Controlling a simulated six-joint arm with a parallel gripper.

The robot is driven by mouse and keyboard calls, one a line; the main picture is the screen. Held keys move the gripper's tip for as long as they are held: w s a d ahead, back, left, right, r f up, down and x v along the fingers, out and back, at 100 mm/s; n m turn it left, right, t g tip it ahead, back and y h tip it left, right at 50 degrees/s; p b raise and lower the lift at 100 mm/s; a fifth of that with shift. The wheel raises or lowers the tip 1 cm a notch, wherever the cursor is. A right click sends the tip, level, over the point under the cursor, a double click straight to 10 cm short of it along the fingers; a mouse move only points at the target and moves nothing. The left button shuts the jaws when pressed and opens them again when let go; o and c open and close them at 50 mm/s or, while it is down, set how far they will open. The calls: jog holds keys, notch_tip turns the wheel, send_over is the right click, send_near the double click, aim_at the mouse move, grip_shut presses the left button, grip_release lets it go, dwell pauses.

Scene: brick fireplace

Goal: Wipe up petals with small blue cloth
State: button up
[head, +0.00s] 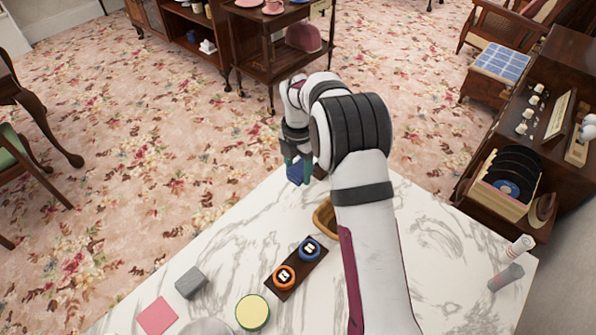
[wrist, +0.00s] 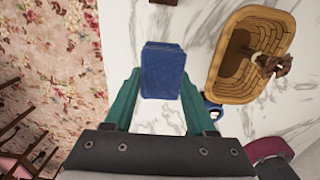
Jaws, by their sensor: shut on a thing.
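The small blue cloth (wrist: 162,70) is a folded blue block between the green fingers of my gripper (wrist: 161,84) in the wrist view. My gripper is shut on it. In the head view the blue cloth (head: 295,173) shows at my gripper (head: 298,168), over the far corner of the marble table; its exact height is unclear. A wooden oval tray (wrist: 225,85) lies to the right of the cloth in the wrist view, with a brown clump (wrist: 272,63) at its right side. I cannot tell if this clump is petals. My arm hides most of the tray (head: 321,222) in the head view.
The marble table (head: 235,240) holds a dark board (head: 272,283) with orange and blue round items, a grey block (head: 190,282), a pink square (head: 157,315), a yellow-topped round tin (head: 252,312) and two cylinders (head: 519,246) at right. Bare marble lies left of the board.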

aim_at(298, 197)
jog(key=shift+f, duration=0.2)
dwell(0.3)
jog(key=shift+f, duration=3.6)
jog(key=shift+s+a+f, duration=0.25)
jog(key=shift+s+a, duration=2.45)
jog(key=shift+s, duration=0.05)
jog(key=shift+w+d+r, duration=0.1)
jog(key=shift+w+d, duration=2.6)
jog(key=shift+w, duration=0.05)
jog(key=shift+r, duration=3.9)
jog(key=shift+s, duration=0.1)
